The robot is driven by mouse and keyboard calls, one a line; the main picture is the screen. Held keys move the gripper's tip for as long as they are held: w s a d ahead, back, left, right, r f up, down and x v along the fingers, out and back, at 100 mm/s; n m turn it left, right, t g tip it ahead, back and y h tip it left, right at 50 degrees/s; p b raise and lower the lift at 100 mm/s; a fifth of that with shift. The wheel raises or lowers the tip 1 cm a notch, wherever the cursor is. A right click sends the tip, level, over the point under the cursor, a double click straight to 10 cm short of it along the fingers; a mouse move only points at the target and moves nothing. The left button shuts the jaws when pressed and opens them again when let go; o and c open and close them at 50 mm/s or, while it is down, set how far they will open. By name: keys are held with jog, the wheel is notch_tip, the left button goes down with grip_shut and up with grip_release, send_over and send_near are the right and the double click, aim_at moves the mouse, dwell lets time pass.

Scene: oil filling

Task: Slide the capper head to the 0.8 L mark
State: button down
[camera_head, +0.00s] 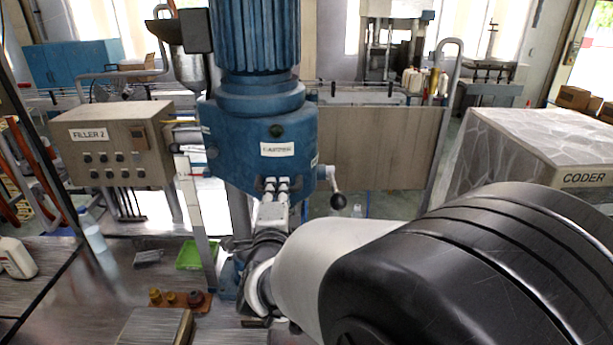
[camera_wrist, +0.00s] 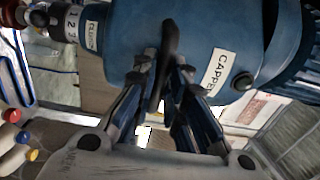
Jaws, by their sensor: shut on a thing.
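The blue capper head (camera_head: 258,140) fills the upper middle of the head view, with a motor on top and a CAPPER label. In the wrist view the capper head (camera_wrist: 190,40) is tilted and close in front of my gripper. My gripper (camera_wrist: 166,85) is shut on a dark handle (camera_wrist: 170,45), which stands between its fingers against the blue housing. In the head view my gripper (camera_head: 278,205) is just below the capper's front, partly hidden by my wrist. A pale upright post (camera_head: 193,215) stands left of the head. No 0.8 L mark is readable.
A crank with a black knob (camera_head: 338,201) sticks out at the capper's right. The FILLER 2 box (camera_head: 118,145) stands left, the CODER box (camera_head: 545,150) right. A green tray (camera_head: 190,256) and brown caps (camera_head: 172,298) are low on the left. A numbered ring (camera_wrist: 70,24) shows in the wrist view.

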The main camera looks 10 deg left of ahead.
jog(key=shift+f, duration=0.1)
jog(key=shift+f+b, duration=0.65)
jog(key=shift+b, duration=0.4)
jog(key=shift+f+b, duration=0.4)
jog(key=shift+b, duration=0.15)
dwell(0.6)
jog(key=c, duration=1.3)
grip_release()
jog(key=shift+r, duration=0.15)
jog(key=shift+s, duration=0.1)
jog(key=b+v, duration=0.2)
jog(key=v, duration=0.6)
jog(key=shift+s+d+b, duration=0.15)
jog(key=shift+s+b, duration=0.15)
jog(key=shift+s, duration=0.05)
